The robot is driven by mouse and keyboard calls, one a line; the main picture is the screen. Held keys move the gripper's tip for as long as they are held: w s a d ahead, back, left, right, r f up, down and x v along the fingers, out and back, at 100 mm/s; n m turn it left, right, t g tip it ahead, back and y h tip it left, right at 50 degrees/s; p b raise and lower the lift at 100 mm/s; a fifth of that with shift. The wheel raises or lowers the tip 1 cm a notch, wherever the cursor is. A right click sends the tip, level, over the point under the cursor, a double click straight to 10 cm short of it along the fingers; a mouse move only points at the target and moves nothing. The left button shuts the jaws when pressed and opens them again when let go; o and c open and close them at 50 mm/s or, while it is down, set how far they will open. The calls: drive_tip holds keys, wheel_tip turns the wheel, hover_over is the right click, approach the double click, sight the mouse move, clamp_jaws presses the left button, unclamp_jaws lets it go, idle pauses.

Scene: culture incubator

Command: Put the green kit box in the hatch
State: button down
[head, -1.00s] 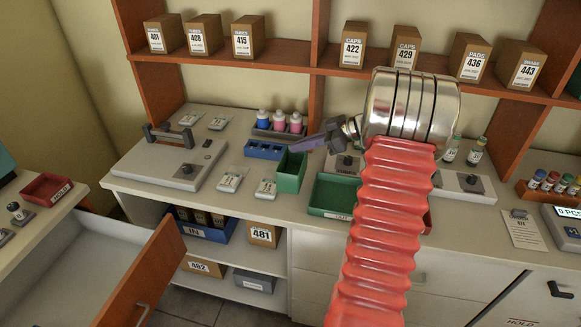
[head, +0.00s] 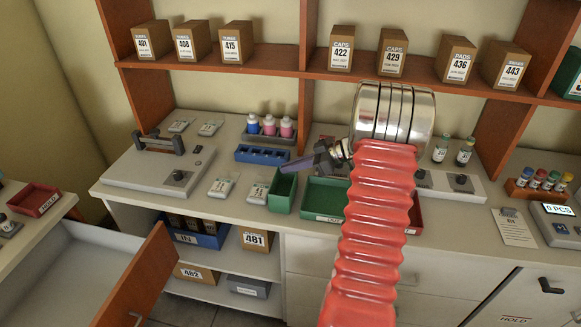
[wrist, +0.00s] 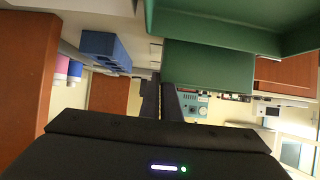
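The green kit box (head: 282,194) is a small, deep, open-topped box at the front of the counter, left of the flat green tray. In the wrist view its green wall (wrist: 208,66) stands just beyond my fingers. I cannot tell whether the box's bottom touches the counter. I cannot make out a hatch in either view.
The green tray (head: 311,212) lies close right of the box. Flat pouches (head: 221,188), a blue rack (head: 262,154) and a bottle rack (head: 270,138) are left and behind. An open drawer (head: 85,275) juts out at lower left. Another green box (head: 569,78) is on the shelf.

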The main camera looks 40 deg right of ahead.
drive_tip(key=c, duration=2.5)
unclamp_jaws()
drive_tip(key=shift+f, duration=0.1)
drive_tip(key=o, duration=0.5)
drive_tip(key=v, duration=1.2)
drive_tip(key=shift+s, duration=0.1)
